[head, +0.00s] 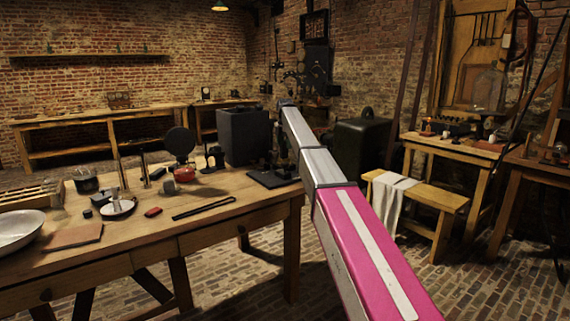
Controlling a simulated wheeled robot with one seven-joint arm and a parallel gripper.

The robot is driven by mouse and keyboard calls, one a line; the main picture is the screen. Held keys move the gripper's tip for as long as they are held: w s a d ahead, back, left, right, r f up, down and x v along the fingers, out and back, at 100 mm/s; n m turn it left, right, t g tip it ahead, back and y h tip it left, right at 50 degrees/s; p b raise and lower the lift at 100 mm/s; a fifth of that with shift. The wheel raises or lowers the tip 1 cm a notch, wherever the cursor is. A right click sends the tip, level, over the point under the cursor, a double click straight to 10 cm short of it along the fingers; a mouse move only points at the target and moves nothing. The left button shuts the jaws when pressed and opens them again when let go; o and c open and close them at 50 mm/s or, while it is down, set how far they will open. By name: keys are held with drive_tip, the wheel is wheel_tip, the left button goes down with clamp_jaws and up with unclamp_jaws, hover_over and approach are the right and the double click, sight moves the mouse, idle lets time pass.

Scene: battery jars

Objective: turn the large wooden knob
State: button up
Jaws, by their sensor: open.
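I cannot make out a large wooden knob. A small dark device on a black base (268,180) stands at the table's right end, partly hidden by my arm, and its upper parts are too small and dark to tell apart. My pink and grey arm reaches from the lower right toward the back, over the table's right end. My gripper does not show clearly; the far end of the arm hides it, so its distance to any knob cannot be told.
The wooden table (212,241) holds a dark grey box (243,136), a red pot (185,173), black tongs (204,208) and a pale bowl (20,229). A bench with a white cloth (392,195) stands at right. Brick floor is clear in front.

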sight(285, 163)
wheel_tip(285, 163, down, 10)
drive_tip(key=shift+f, duration=0.1)
drive_tip(key=c, duration=0.9)
